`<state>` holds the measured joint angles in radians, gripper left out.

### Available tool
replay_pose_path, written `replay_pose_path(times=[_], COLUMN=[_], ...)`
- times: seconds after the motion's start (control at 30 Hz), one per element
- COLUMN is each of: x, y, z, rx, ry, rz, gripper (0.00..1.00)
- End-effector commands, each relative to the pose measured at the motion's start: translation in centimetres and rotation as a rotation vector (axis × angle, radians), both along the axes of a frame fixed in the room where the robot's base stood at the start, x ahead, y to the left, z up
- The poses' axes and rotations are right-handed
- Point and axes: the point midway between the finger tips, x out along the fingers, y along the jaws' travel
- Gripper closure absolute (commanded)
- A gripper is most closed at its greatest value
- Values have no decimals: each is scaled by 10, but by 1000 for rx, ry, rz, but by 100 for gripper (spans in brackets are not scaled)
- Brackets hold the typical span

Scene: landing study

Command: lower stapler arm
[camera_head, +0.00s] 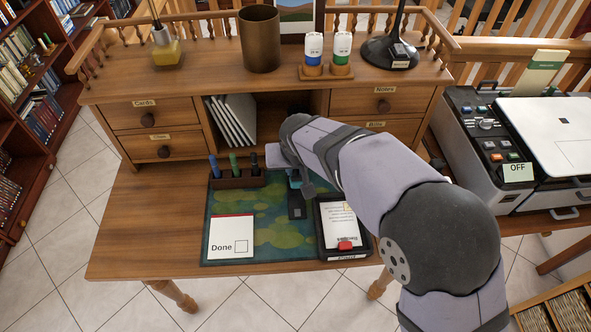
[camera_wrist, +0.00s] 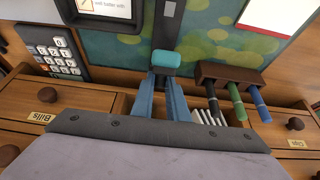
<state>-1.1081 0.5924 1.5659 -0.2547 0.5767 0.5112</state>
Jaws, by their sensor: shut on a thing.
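The stapler (camera_head: 297,209) is a dark, narrow shape on the green patterned mat (camera_head: 270,238), partly covered by my arm in the head view. In the wrist view its dark body (camera_wrist: 168,22) runs up out of the top of the picture. A teal block (camera_wrist: 165,58) shows at its near end. My gripper (camera_wrist: 164,76), with blue fingers, is shut on this teal block. In the head view my gripper (camera_head: 296,181) is mostly hidden behind my own arm. I cannot tell how far the stapler's arm is raised.
A pen holder (camera_head: 237,179) with several pens stands left of the stapler. A black tray (camera_head: 345,257) with a paper is close on its right. A white "Done" card (camera_head: 231,238) lies front left. A keypad (camera_wrist: 52,52) shows in the wrist view. Drawers and a shelf rise behind.

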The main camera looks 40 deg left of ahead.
Motion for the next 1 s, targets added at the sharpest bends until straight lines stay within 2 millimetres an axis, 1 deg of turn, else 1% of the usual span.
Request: replay_pose_path(times=[0.03,0.1,1.0], x=[-1,-2,-16], y=[0,-1,-15], z=[-6,-8,-29], rx=[13,28,249], ry=[-11,-26,-246], rz=[2,2,2], gripper=[100,100,100])
